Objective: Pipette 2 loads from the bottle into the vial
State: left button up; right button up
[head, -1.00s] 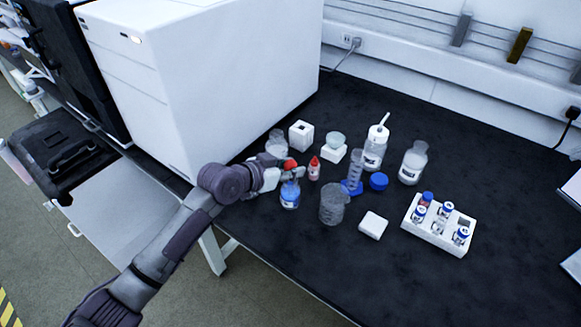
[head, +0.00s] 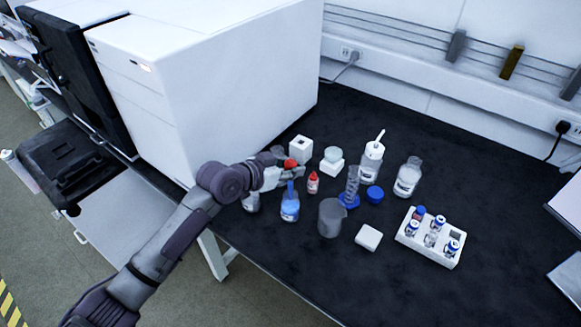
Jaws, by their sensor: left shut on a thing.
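My left gripper (head: 282,171) is shut on a pipette with a red bulb (head: 290,163). The pipette points down over the bottle of blue liquid (head: 290,210). A narrow blue part shows between the gripper and the bottle; I cannot tell whether the tip is inside the neck. Several small vials, most with blue caps, stand in the white rack (head: 408,239) at the right. One vial (head: 431,240) in its front middle looks clear and uncapped. My right gripper is not in view.
A grey beaker (head: 331,218), a red-capped dropper bottle (head: 312,184), a measuring cylinder (head: 352,185) and a white block (head: 368,237) stand between bottle and rack. A wash bottle (head: 371,162) and a clear bottle (head: 407,178) stand behind.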

pick_arm(q)
jog(key=shift+r+p, duration=2.5)
jog(key=shift+r, duration=0.55)
jog(key=shift+f, duration=0.1)
